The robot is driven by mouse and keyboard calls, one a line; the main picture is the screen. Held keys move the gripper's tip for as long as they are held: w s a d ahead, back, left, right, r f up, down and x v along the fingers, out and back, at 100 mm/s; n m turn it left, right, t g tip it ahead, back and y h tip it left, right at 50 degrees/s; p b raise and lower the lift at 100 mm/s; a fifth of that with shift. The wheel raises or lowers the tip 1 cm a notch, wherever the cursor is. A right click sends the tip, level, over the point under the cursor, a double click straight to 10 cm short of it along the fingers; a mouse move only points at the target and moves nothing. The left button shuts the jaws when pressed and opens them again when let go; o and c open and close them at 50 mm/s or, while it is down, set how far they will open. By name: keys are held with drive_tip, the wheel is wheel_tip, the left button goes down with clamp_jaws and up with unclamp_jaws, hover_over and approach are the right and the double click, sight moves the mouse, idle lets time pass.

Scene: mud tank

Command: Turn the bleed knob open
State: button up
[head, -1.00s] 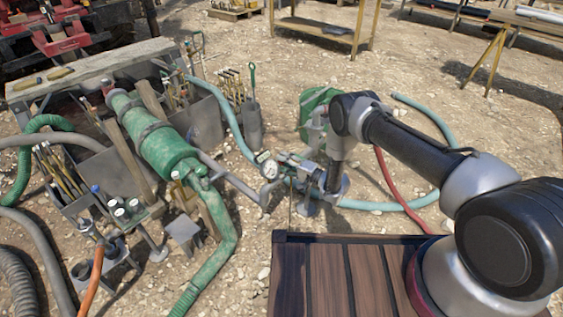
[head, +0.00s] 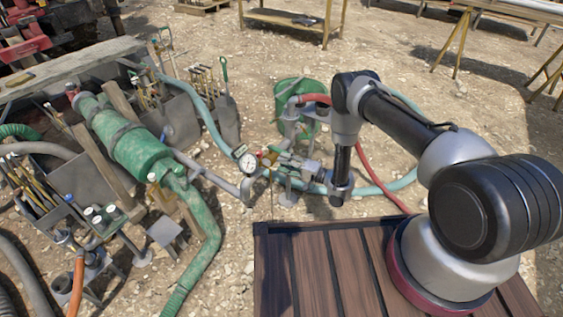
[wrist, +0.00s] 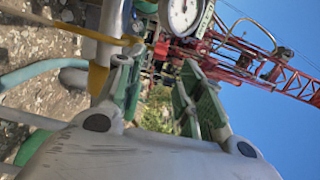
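A round white pressure gauge (head: 248,163) stands on the pipework ahead of my gripper in the head view. It also shows at the top of the wrist view (wrist: 183,14). A small red part (wrist: 161,48), possibly the bleed knob, shows just beyond my fingertips, below and left of the gauge. My gripper (wrist: 156,80) is open, with its two green-padded fingers apart and nothing clearly between them. In the head view my gripper (head: 285,166) points left at the fittings beside the gauge. I cannot tell whether a finger touches the red part.
A yellow part (wrist: 99,78) and a pipe lie close beside the left finger. A green cylinder (head: 135,145) with hoses fills the left. Open gravel lies behind the bucket.

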sight(259, 154)
drive_tip(key=w+a+r+n+g+h, duration=0.1)
drive_tip(key=w+r+n+g, duration=0.2)
drive_tip(key=n, duration=0.9)
drive_tip(key=w+r+n+g+h, duration=0.1)
drive_tip(key=w+n+g, duration=0.2)
drive_tip(key=n+g, duration=0.55)
drive_tip(key=a+f+n+t, duration=0.1)
drive_tip(key=a, duration=0.1)
drive_tip(key=a+f+t, duration=0.1)
drive_tip(key=a, duration=0.1)
drive_tip(key=a+f+n+t, duration=0.1)
drive_tip(key=a, duration=0.2)
drive_tip(key=shift+n, duration=0.35)
